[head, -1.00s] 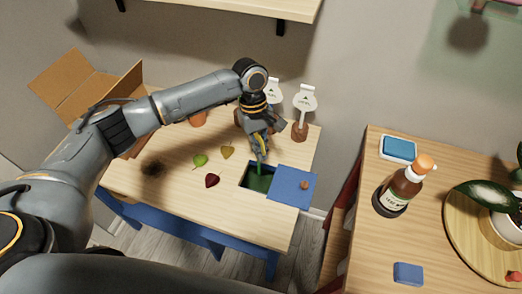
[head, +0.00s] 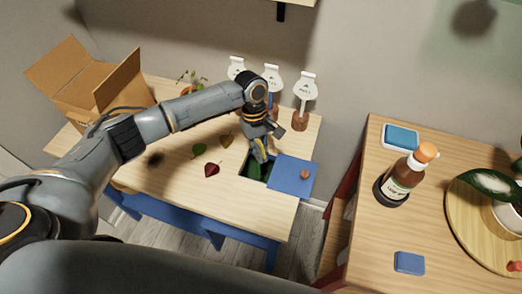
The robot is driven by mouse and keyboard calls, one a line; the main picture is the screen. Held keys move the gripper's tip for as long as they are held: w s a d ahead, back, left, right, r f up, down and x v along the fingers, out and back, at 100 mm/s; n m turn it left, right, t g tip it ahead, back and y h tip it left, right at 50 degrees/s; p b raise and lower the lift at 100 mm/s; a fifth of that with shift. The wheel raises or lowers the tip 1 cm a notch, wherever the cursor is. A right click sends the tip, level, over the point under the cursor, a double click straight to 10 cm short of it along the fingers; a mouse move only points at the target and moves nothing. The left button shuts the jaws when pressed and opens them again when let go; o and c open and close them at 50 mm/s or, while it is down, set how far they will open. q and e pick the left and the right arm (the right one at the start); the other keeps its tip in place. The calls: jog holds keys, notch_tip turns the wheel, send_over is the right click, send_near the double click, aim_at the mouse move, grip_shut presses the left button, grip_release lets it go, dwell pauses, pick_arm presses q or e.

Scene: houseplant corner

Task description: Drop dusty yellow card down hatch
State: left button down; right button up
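A dull yellow leaf-shaped card (head: 226,140) lies flat on the wooden table, left of the hatch. A green leaf card (head: 199,150) and a dark red leaf card (head: 211,169) lie near it. The hatch (head: 247,180) is a square opening, dark green inside, with its blue lid (head: 292,178) lying open on its right. My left gripper (head: 261,157) points down at the back of the opening. Its fingertips are small and partly hidden, so I cannot tell whether they are open or hold anything. My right gripper is out of view.
Several white-tagged stakes, one here (head: 305,88), stand behind my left gripper. An open cardboard box (head: 75,95) and a small potted plant (head: 190,85) are at the back left. Across a gap, the right table holds a bottle (head: 404,175) and a blue block (head: 409,263).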

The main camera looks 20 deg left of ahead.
pick_arm(q)
jog(key=c, duration=1.4)
grip_release()
jog(key=shift+c, duration=0.2)
jog(key=p+v, duration=0.3)
jog(key=shift+r+p, duration=0.15)
jog(key=shift+p, duration=0.15)
jog(key=shift+p+v, duration=3.35)
jog(key=shift+p, duration=0.15)
